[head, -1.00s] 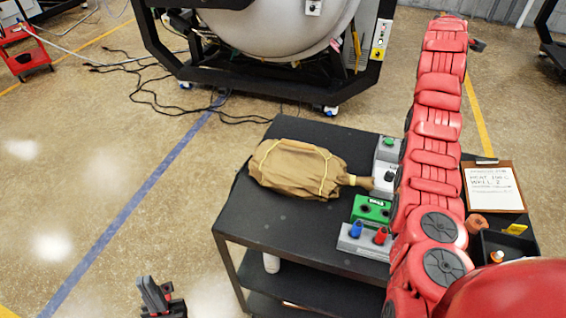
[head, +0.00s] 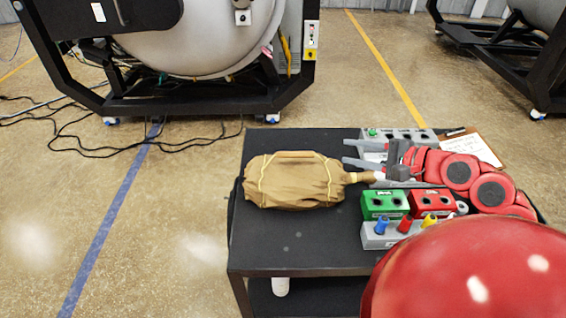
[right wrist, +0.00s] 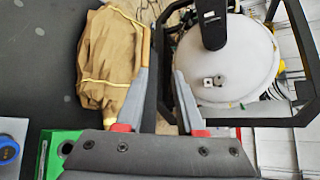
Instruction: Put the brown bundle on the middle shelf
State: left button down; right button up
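The brown bundle (head: 292,181), wrapped and tied with yellow cord, lies on its side on the black cart top (head: 290,245), its narrow neck pointing right. My right gripper (head: 346,152) is open and empty beside the neck end, fingers pointing left. In the right wrist view the bundle (right wrist: 103,58) lies left of the open fingers (right wrist: 160,72); its edge overlaps the left finger, and I cannot tell if they touch. A lower cart shelf (head: 325,300) shows partly under the top. My left gripper is out of view.
A green block (head: 384,205), a red block (head: 432,204) and a grey holder with coloured pegs (head: 378,241) crowd the cart's right side. A clipboard (head: 473,147) lies behind. The furnace (head: 205,40) stands beyond; floor left of the cart is clear.

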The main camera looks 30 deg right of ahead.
aim_at(299, 154)
jog(key=shift+g, duration=0.4)
jog(key=p+x, duration=0.2)
jog(key=x, duration=0.2)
jog(key=f+p+x, duration=0.1)
jog(key=p+x, duration=0.1)
jog(key=x, duration=0.2)
jog(key=s+p+x, duration=0.1)
jog(key=p+x, duration=0.1)
jog(key=x, duration=0.2)
jog(key=shift+w+a+f, duration=0.2)
jog(key=shift+w+f, duration=0.05)
jog(key=shift+f, duration=0.25)
jog(key=p+x, duration=0.3)
jog(key=x, duration=0.1)
jog(key=shift+w+a+f+p, duration=0.1)
jog(key=shift+w+p, duration=0.1)
jog(key=shift+p, duration=0.1)
jog(key=shift+w+f, duration=0.35)
jog(key=shift+f, duration=0.05)
grip_shut()
jog(key=shift+a, duration=0.1)
